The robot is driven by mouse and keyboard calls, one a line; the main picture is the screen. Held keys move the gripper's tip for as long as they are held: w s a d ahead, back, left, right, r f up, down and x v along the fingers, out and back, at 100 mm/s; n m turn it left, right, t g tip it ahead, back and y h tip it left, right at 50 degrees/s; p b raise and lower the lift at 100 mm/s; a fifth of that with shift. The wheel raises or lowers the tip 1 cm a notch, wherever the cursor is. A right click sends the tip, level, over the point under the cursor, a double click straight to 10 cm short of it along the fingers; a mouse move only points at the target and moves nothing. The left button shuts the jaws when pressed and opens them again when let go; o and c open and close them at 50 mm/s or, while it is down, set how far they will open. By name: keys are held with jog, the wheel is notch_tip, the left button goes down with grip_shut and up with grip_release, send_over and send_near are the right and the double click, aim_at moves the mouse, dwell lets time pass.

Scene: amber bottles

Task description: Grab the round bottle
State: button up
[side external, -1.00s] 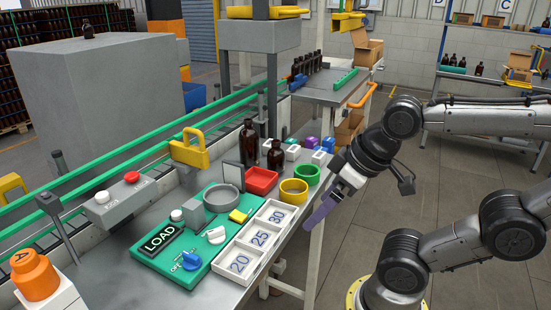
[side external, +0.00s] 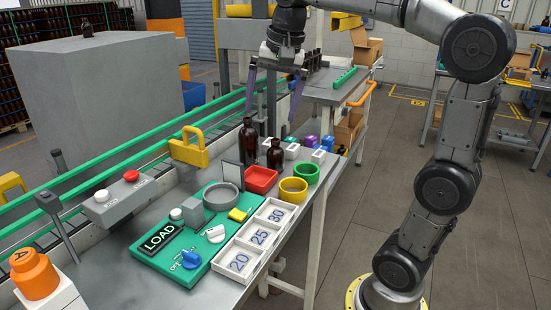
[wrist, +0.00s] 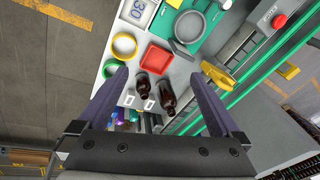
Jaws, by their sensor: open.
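Two dark amber bottles stand upright on the workbench behind the red tray. The taller bottle (side external: 249,142) is nearer the conveyor. The shorter bottle (side external: 276,154) stands just to its right. I cannot tell clearly which is the round one. My gripper (side external: 277,122) is open and empty, pointing down above the bottles, its purple fingers spread. In the wrist view, the shorter bottle (wrist: 143,86) and the taller bottle (wrist: 168,98) both appear between the open fingers, below and apart from them.
The red tray (side external: 261,188), yellow ring (side external: 293,198) and green ring (side external: 307,181) sit close in front. Small white label blocks and coloured pieces lie to the right. The conveyor's green rails (side external: 150,152) run behind. More bottles stand on the far table.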

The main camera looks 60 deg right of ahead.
jog(key=w+d+f+m+g, duration=0.1)
jog(key=w+d+m, duration=0.2)
jog(key=w+d, duration=0.3)
jog(key=m+g, duration=0.2)
send_over(276, 140)
jog(key=shift+y, duration=0.4)
notch_tip(276, 140, down, 9)
jog(key=shift+f, duration=0.2)
notch_tip(276, 140, down, 7)
jog(key=shift+r, duration=0.1)
jog(key=shift+w+d+f, duration=0.1)
jog(key=shift+w+f, duration=0.05)
jog(key=shift+f, duration=3.1)
jog(key=shift+r, duration=0.1)
jog(key=c, duration=1.5)
jog(key=shift+o, duration=0.2)
